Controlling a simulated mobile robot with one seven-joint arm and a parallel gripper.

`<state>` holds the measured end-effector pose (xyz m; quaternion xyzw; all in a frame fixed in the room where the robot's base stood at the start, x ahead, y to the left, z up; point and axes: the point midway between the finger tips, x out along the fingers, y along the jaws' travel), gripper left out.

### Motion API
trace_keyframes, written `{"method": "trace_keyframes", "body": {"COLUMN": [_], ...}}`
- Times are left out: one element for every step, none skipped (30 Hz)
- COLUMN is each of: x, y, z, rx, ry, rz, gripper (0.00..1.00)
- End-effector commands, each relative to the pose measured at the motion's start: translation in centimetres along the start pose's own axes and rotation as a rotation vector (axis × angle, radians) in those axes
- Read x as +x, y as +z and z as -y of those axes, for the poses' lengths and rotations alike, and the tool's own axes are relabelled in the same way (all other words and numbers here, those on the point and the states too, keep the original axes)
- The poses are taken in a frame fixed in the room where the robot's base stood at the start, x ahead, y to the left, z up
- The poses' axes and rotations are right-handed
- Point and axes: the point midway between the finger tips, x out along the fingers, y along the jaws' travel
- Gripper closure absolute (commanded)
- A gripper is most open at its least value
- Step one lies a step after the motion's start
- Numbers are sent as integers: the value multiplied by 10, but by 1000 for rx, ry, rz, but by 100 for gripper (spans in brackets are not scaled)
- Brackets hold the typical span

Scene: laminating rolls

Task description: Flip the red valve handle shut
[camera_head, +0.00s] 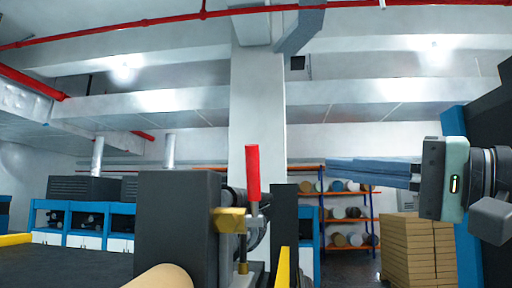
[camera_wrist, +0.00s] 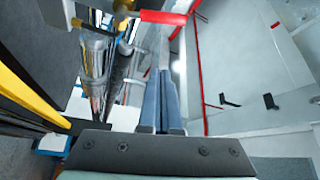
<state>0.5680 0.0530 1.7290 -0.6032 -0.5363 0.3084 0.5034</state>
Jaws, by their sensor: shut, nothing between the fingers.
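The red valve handle (camera_head: 252,172) stands upright above a brass valve body (camera_head: 229,218), beside a dark machine block. In the wrist view the red handle (camera_wrist: 163,17) lies across the top of the picture, beyond my fingertips. My gripper (camera_head: 330,170) comes in from the right with its blue-grey fingers pointing left. The fingers are together and empty, at about the handle's height in the head view, with a visible gap to its right. In the wrist view my gripper (camera_wrist: 163,75) also shows its fingers side by side.
The dark machine block (camera_head: 180,225) stands left of the valve, and a narrower dark post (camera_head: 284,225) stands right of it. A cardboard roll (camera_head: 165,278) lies in front. Stacked brown boxes (camera_head: 415,250) and a shelf of rolls (camera_head: 345,190) stand behind. Air between fingers and handle looks clear.

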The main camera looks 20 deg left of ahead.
Motion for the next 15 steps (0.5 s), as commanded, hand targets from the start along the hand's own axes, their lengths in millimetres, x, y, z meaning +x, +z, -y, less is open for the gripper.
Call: {"method": "trace_keyframes", "body": {"x": [-1,-2,-2,-2,-2,-2,-2,-2,-1,-1,-1,0,2,4,8], "y": [0,1,1,1,1,1,1,1,1,1,1,1,1,1,1], "z": [4,5,5,5,4,4,4,4,4,4,4,4,4,4,5], "rx": [9,12,14,15,14,14,13,13,13,12,12,12,12,12,12], "ry": [-5,-8,-9,-9,-9,-9,-9,-9,-9,-9,-9,-8,-8,-8,-8], "rz": [8,12,15,15,15,15,14,14,14,14,14,14,14,14,15], "gripper": [100,100,100,100,100,100,100,100,100,100,100,100,100,100,100]}}
